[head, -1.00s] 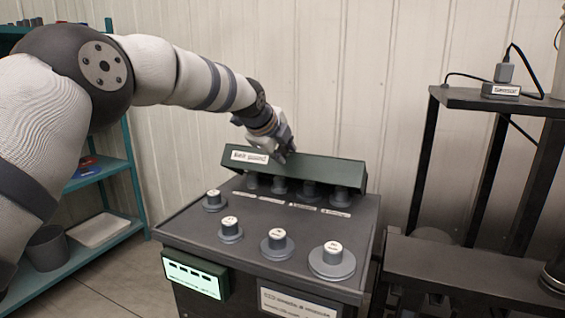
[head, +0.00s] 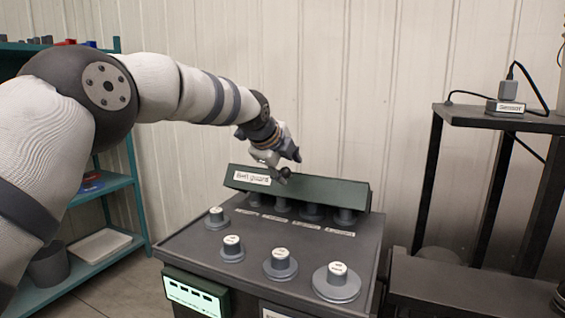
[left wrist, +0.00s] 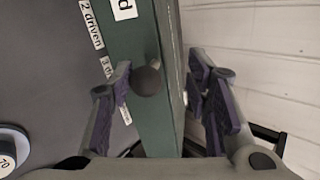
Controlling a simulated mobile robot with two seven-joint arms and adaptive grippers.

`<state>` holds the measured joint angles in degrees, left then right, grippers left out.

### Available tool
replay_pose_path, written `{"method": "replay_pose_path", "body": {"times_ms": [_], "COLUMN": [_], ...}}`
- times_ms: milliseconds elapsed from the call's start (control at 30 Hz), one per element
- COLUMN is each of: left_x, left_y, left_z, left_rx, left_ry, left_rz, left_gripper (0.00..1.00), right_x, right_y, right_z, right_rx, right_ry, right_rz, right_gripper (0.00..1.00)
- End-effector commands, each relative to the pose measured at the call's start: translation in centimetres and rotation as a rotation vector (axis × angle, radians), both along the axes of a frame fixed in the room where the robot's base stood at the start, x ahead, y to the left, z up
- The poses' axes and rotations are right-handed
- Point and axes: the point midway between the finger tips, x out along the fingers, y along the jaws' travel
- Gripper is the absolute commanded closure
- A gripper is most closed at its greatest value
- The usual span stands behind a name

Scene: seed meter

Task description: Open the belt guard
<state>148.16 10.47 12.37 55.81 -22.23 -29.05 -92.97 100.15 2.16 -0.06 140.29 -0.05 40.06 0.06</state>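The belt guard (head: 320,193) is a long dark green cover with a white label, along the back of the dark machine top (head: 195,240). Several grey pulleys show below its front edge. A small dark round knob (head: 285,172) sits on the guard near the label. My left gripper (head: 284,162) is at the guard's upper edge by this knob. In the left wrist view its purple-padded fingers (left wrist: 165,95) are spread on either side of the green guard (left wrist: 155,125) and the knob (left wrist: 147,81), with gaps. My right gripper is out of view.
Several labelled pulleys (head: 280,264) stand on the machine's front half. A lit green panel (head: 193,293) is on its front. A dark stand with a sensor (head: 505,107) is at right, teal shelves (head: 105,187) at left. A pale wall is behind.

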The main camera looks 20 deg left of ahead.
Motion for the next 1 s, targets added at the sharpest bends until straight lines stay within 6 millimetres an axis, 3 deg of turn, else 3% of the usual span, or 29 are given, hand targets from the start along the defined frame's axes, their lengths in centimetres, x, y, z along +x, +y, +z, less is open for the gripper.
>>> {"method": "replay_pose_path", "body": {"times_ms": [300, 400, 633, 1000], "left_x": [-6.6, -7.5, -8.5, -8.5], "left_y": [0.1, 0.1, 0.1, 0.1], "left_z": [6.2, 6.4, 7.6, 7.7], "left_rx": [0.0, -0.008, -0.002, 0.0], "left_ry": [-0.006, 0.009, 0.001, -0.001], "left_rz": [0.0, -0.004, -0.001, 0.0], "left_gripper": [0.56, 0.56, 0.56, 0.56], "right_x": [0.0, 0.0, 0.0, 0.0], "right_y": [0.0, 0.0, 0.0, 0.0], "right_z": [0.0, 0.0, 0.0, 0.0], "right_rx": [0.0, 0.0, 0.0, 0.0], "right_ry": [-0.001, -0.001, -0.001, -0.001], "right_rz": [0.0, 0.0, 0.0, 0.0], "right_gripper": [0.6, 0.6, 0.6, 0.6]}}
